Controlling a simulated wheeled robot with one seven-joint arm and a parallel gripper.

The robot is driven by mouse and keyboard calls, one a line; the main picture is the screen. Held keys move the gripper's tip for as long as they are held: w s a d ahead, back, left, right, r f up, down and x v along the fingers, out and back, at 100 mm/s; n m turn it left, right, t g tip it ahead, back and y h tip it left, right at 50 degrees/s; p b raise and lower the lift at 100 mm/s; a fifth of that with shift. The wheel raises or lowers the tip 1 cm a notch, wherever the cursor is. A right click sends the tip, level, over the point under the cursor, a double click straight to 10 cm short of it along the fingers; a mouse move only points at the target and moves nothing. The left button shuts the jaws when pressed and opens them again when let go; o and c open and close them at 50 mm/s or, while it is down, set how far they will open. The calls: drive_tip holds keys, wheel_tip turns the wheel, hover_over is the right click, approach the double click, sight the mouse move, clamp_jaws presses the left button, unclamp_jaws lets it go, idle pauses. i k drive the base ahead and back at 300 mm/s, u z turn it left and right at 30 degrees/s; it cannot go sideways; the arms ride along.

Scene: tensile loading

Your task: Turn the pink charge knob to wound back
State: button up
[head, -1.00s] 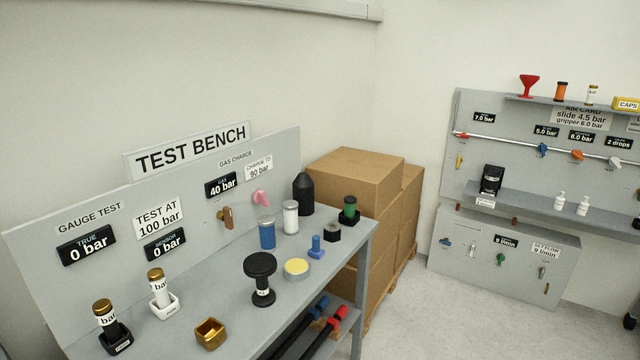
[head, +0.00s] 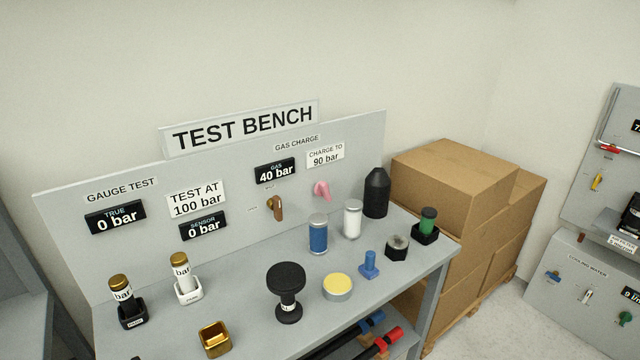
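The pink charge knob (head: 322,190) sticks out of the upright panel of the test bench (head: 130,238), under the white "CHARGE TO 90 bar" label (head: 325,156). Its handle slants down to the right. The black gas display (head: 275,171) to its left reads 40 bar. A brown knob (head: 276,207) sits lower left of the pink one on the same panel. Markings beside the pink knob are too small to read. My gripper is not in view.
A blue cylinder (head: 318,235), a white cylinder (head: 352,220) and a black bottle (head: 376,193) stand on the bench below the pink knob. A black round-topped knob (head: 286,290) stands nearer the front. Cardboard boxes (head: 455,180) are right of the bench.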

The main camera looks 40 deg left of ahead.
sight(321, 189)
drive_tip(key=u, duration=0.6)
drive_tip(key=i, duration=0.75)
drive_tip(key=u, duration=1.25)
drive_tip(key=i, duration=0.3)
drive_tip(key=u, duration=0.2)
